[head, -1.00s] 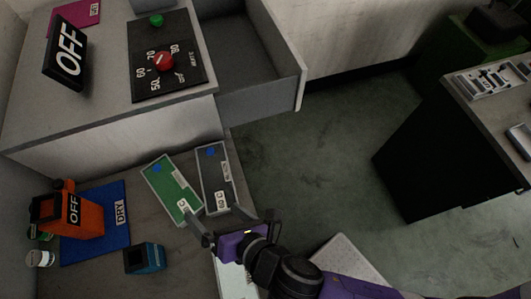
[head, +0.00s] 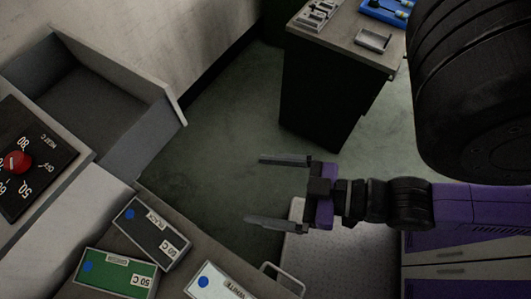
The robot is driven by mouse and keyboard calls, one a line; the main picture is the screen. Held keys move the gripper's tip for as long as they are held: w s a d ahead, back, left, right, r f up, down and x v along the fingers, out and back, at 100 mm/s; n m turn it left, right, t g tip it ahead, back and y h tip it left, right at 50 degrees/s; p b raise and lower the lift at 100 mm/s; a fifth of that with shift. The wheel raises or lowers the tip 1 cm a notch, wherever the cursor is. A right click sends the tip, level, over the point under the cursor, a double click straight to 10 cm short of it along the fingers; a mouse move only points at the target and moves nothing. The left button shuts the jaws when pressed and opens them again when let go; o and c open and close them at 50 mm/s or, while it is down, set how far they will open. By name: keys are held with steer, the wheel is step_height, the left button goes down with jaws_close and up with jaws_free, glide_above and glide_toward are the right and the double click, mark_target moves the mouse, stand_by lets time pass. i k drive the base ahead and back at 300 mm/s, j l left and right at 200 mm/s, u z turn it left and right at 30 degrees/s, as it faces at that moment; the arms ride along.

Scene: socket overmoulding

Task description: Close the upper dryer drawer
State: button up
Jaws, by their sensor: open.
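The upper dryer drawer (head: 149,118) is pulled out from the grey dryer cabinet at the left in the head view. Its grey inside looks empty, and its front panel faces the open floor. My gripper (head: 268,190) is open and empty, right of the drawer front and below it in the picture, over the floor. Its two fingers point left and are well apart from the drawer. The black control panel (head: 36,150) with a red knob (head: 18,162) lies on the dryer's top beside the drawer.
Below the drawer, a surface holds a black box (head: 150,230), a green box (head: 115,272) and a white box (head: 215,284), each labelled. A dark-sided table (head: 325,95) with trays stands at the back. Green floor (head: 225,135) lies free between.

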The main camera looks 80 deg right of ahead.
mark_target(124, 114)
steer(key=i+l+z, duration=0.5)
steer(key=i+z, duration=0.7)
steer(key=k+l, duration=0.05)
